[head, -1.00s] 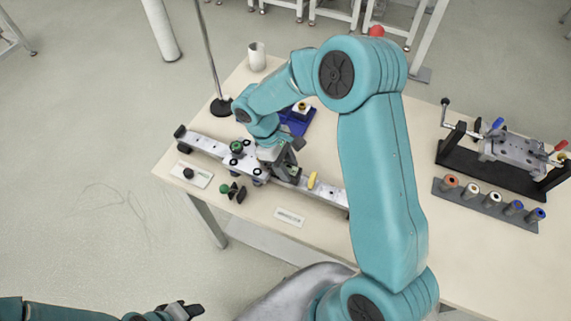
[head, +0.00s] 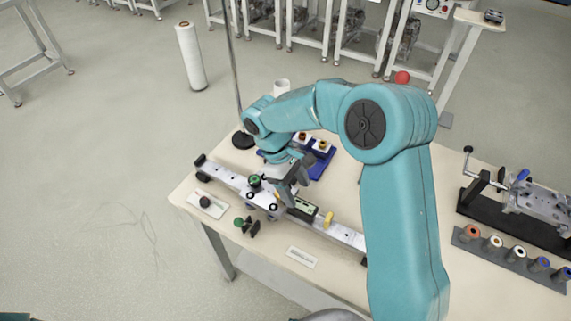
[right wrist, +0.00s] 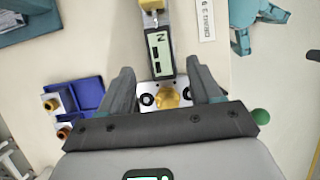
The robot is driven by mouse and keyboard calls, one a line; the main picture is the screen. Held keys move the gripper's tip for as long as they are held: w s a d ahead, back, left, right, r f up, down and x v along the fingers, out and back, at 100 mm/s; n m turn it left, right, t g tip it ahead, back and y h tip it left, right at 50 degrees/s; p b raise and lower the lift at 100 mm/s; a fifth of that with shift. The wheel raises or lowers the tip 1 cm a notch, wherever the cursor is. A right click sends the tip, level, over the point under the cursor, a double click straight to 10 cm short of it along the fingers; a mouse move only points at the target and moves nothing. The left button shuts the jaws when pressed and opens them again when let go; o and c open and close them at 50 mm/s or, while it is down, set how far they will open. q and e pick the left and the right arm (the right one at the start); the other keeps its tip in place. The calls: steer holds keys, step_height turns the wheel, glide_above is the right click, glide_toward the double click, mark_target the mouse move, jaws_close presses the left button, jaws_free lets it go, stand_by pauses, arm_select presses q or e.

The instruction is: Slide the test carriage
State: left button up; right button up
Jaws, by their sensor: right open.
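The test carriage (head: 262,200) is a light plate with black round marks, sitting on a long pale rail (head: 220,174). A dark green knob (head: 254,181) shows beside it. My right gripper (head: 287,192) is over the carriage's right part. In the right wrist view its open fingers (right wrist: 165,88) stand either side of a gold knob (right wrist: 169,98) on the carriage plate (right wrist: 150,108); I see no contact. A display unit (right wrist: 160,54) lies just beyond the knob. A yellow piece (head: 328,220) is farther right on the rail. My left gripper is out of view.
A blue tray (head: 320,162) with small parts lies behind the rail. A dark-based stand pole (head: 243,139) rises at the back. A green-balled part (head: 240,222), a black-knobbed plate (head: 206,203) and a label (head: 302,257) lie in front.

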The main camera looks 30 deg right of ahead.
steer(key=v, duration=1)
